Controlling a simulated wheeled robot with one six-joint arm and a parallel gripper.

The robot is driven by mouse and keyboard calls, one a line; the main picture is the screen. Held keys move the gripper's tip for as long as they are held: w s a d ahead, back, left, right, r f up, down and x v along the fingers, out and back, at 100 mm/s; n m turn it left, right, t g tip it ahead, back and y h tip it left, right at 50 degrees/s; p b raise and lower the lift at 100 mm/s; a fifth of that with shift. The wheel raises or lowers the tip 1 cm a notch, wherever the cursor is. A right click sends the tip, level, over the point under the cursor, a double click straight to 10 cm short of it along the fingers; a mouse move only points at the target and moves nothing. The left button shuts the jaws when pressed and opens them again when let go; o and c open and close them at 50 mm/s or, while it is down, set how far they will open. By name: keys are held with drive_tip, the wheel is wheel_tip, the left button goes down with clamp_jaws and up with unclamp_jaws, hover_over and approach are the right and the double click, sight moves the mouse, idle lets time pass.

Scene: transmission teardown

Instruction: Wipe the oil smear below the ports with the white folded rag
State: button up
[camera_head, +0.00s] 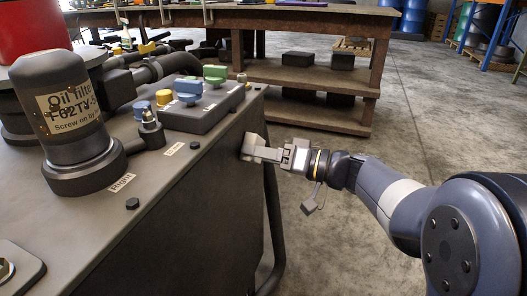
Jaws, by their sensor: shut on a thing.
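The white folded rag (253,147) shows as a small pale pad at the upper right of the dark side panel (190,215). My gripper (268,154) is shut on the rag and reaches in from the right. The rag appears to be against the panel; I cannot tell how firmly it touches. The block (205,108) with blue, yellow and green caps on top of the housing may carry the ports. I cannot make out the oil smear on the dark panel; the rag and gripper may cover part of it.
The oil filter (65,120) stands on the housing top at left. A small grey piece (311,203) hangs below my wrist. A wooden workbench (310,65) with shelves stands behind. The concrete floor (440,130) at right is open.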

drive_tip(key=shift+v, duration=3)
drive_tip(key=v, duration=0.3)
